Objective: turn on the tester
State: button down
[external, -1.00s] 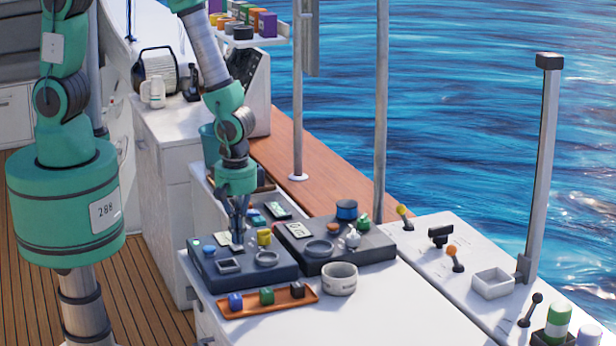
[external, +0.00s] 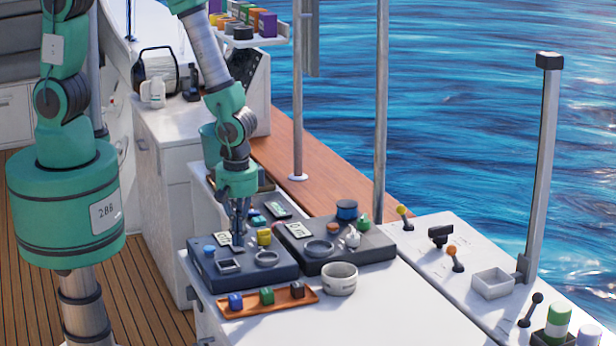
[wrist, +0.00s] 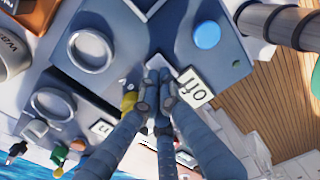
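The left box (external: 255,276) has a blue round knob (external: 208,249), a square recess (external: 229,265), and a ring (external: 266,258). My gripper (external: 238,242) points down over this box's back middle. In the wrist view, the gripper's fingertips (wrist: 158,88) are together, beside the display. They hide what lies directly beneath, and contact is unclear.
A yellow piece (external: 264,237) stands between. In front are an orange tray (external: 293,301) with coloured cubes and a white cup (external: 340,279).

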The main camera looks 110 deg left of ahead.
jog(key=shift+w+r, duration=0.1)
jog(key=shift+r, duration=0.35)
notch_tip(320, 180, up, 13)
jog(key=p, duration=0.1)
jog(key=shift+d, duration=0.15)
jog(key=shift+w+d+f+g+y+b, duration=0.1)
jog(key=shift+w+d+g+y+b, duration=0.2)
jog(key=shift+b, duration=1)
jog(key=shift+w+r+b, duration=0.1)
jog(key=shift+r+b, duration=0.3)
jog(key=shift+b, duration=0.35)
jog(key=shift+f, duration=0.15)
jog(key=f, duration=0.4)
jog(key=s+a+f, duration=0.1)
jog(key=f, duration=0.8)
jog(key=shift+s+a+f, duration=0.25)
jog(key=shift+f, duration=0.1)
